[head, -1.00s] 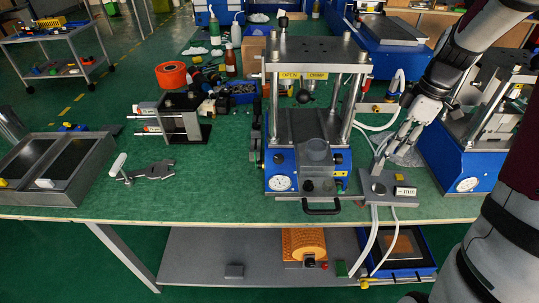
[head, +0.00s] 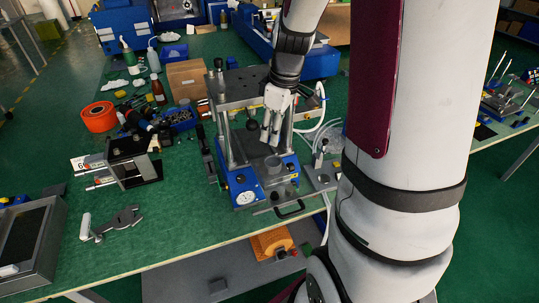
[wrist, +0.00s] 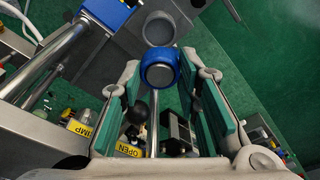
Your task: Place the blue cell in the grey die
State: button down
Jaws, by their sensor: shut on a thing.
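My gripper (wrist: 163,85) is shut on the blue cell (wrist: 160,68), a short round blue piece with a grey round face, held between the fingertips. In the head view my gripper (head: 268,138) is in front of the press's upper plate, above the grey die (head: 275,179) at the front of the blue press base. The cell cannot be made out in the head view.
The press (head: 243,150) has upright steel posts close around my gripper, and OPEN and CRIMP labels show in the wrist view. A grey block station (head: 322,176) stands right of the press.

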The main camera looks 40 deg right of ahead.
aim_at(273, 163)
notch_tip(273, 163, down, 8)
jog(key=shift+f+p, duration=0.25)
jog(key=shift+p, duration=0.05)
jog(key=shift+f, duration=0.2)
jog(key=shift+s+f, duration=0.25)
jog(key=shift+f, duration=0.3)
jog(key=c, duration=1.4)
grip_release()
jog(key=shift+o, duration=1)
jog(key=shift+w+d, duration=0.1)
jog(key=shift+w, duration=0.05)
jog(key=shift+r, duration=0.1)
